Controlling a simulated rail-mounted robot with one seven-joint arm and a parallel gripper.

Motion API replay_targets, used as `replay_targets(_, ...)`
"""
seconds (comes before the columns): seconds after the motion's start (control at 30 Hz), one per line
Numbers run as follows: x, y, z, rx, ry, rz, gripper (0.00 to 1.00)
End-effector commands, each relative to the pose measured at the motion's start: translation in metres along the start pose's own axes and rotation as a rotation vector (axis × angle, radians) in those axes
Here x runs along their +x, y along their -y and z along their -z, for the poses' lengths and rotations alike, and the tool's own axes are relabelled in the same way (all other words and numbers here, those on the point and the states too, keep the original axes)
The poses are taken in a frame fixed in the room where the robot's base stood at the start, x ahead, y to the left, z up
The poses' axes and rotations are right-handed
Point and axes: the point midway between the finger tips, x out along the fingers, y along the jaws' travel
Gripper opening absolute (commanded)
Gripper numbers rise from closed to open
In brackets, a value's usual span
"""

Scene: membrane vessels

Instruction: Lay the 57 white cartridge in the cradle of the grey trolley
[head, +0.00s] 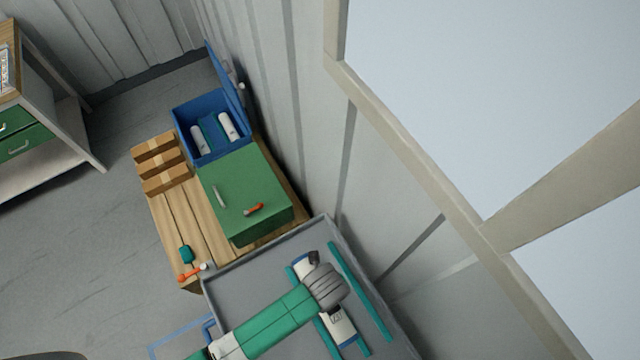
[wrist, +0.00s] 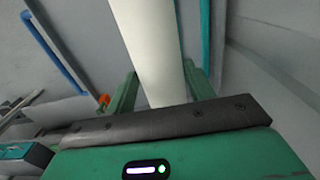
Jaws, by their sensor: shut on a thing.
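A white cartridge (head: 339,321) with dark ends and a printed label lies along the cradle of the grey trolley (head: 244,283). The label's number is too small to read surely. The cradle's teal rails (head: 362,292) run on both sides of the cartridge. My gripper (head: 326,288) is over the cartridge's middle and hides that part. In the wrist view, the white cartridge (wrist: 146,45) passes between the two green fingers of my gripper (wrist: 160,92), which is shut on it. Whether the cartridge rests on the cradle or is just above it, I cannot tell.
A blue open crate (head: 183,122) holds two white cartridges (head: 228,126). A green box (head: 245,190) with an orange-handled tool on top stands on a wooden pallet (head: 178,219), beside small cardboard boxes (head: 160,165). The corrugated wall (head: 290,100) is close behind the trolley. Grey floor is free at left.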

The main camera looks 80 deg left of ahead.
Motion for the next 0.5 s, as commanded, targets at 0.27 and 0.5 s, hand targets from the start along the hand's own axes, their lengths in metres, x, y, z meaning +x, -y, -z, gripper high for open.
replay_targets(0.27, 0.03, 0.001, 0.004, -0.001, 0.0, -0.002, 0.25)
replay_targets(0.5, 0.067, 0.001, 0.004, 0.001, 0.0, -0.002, 0.25)
